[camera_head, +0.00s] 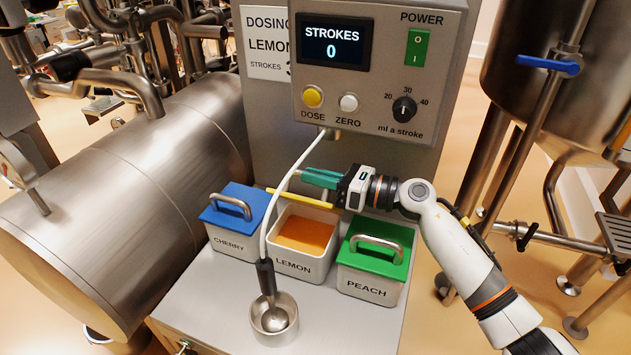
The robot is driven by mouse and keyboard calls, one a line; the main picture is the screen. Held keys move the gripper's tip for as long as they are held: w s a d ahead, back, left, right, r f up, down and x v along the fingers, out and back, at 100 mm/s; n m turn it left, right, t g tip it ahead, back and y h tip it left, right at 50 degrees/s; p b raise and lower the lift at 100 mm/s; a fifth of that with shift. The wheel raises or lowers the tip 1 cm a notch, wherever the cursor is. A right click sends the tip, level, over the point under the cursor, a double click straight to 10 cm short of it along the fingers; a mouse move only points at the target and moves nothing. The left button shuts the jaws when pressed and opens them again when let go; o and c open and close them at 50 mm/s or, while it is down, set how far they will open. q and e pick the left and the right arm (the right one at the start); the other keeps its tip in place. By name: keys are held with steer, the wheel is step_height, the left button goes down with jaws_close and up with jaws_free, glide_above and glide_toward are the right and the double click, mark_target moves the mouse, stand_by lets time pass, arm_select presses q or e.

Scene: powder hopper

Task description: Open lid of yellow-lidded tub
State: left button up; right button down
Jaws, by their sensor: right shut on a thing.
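The yellow lid (292,197) shows nearly edge-on as a thin yellow strip above the back edge of the white LEMON tub (293,266). The tub's mouth is uncovered and orange powder (306,235) shows inside. My right gripper (308,175), with green fingers, reaches in from the right just above and behind the yellow strip. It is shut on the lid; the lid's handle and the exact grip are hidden. I cannot tell whether the lid still touches the tub's back rim. My left gripper is not in view.
The blue-lidded CHERRY tub (235,243) stands left and the green-lidded PEACH tub (369,286) right, both closed. A white hose (276,205) hangs in front of the LEMON tub, its dark end over a metal cup (256,318). The dosing panel (377,65) rises behind.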

steer(key=shift+w+d+r+m, duration=0.1)
steer(key=shift+w+d+m, duration=0.05)
steer(key=shift+w+m, duration=0.3)
steer(key=shift+w+d+r+m, duration=0.1)
steer(key=shift+w+m, duration=0.3)
steer(key=shift+m, duration=0.05)
steer(key=w+d+f+m+b, duration=0.1)
steer(key=w+d+m+b, duration=0.1)
steer(key=w+m, duration=0.4)
steer(key=shift+w+m, duration=0.2)
steer(key=shift+m, duration=0.4)
steer(key=shift+f, duration=0.1)
steer(key=c, duration=1.4)
jaws_free()
steer(key=shift+d, duration=0.15)
